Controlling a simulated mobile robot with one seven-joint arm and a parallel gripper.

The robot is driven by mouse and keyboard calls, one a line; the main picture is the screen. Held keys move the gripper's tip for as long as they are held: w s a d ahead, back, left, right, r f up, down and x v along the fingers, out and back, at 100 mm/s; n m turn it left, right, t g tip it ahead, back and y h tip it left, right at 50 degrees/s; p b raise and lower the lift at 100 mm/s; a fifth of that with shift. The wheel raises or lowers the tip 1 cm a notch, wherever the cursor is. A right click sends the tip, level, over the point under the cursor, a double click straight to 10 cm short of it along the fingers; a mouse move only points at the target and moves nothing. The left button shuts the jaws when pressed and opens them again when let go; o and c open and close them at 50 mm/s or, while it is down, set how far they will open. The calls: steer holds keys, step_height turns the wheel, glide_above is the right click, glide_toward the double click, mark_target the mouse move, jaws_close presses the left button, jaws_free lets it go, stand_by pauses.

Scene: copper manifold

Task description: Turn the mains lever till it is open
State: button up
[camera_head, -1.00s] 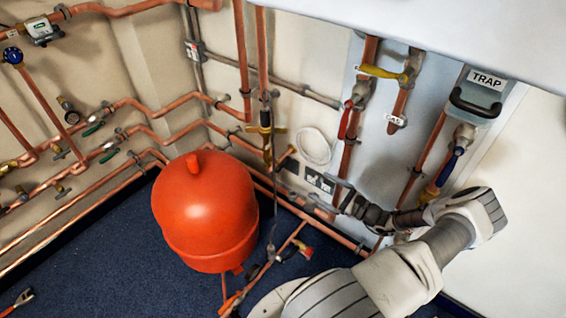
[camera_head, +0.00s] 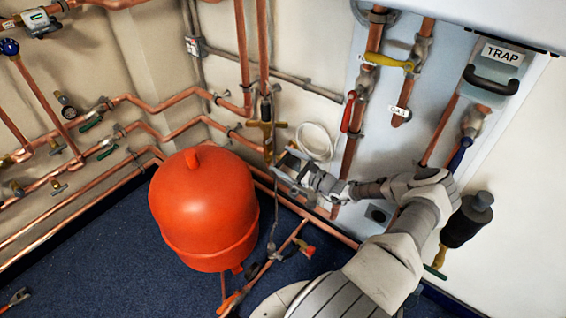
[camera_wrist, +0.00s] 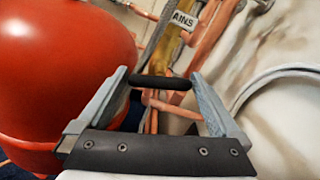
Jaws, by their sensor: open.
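The MAINS tag (camera_wrist: 183,20), partly cut off at its left, shows at the top of the wrist view beside a brass-coloured fitting (camera_wrist: 163,52). Below it a short black bar (camera_wrist: 161,83), which looks like the mains lever's grip, lies crosswise between my fingertips. My gripper (camera_wrist: 160,86) is open, one finger near each end of the bar; I cannot tell whether either touches it. In the head view my gripper (camera_head: 283,166) is low at the wall pipes, just right of the red vessel, below a brass valve (camera_head: 266,125). The lever cannot be made out there.
The round red vessel (camera_head: 203,208) stands close left of my gripper and fills the left of the wrist view. A white cable coil (camera_head: 315,142) hangs just right. Copper pipes, a red lever (camera_head: 348,111) and a yellow lever (camera_head: 388,61) are on the wall. Blue floor (camera_head: 110,245) is free at left.

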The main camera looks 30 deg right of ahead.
steer(key=shift+w+a, duration=0.1)
steer(key=shift+w, duration=0.15)
steer(key=c, duration=1.1)
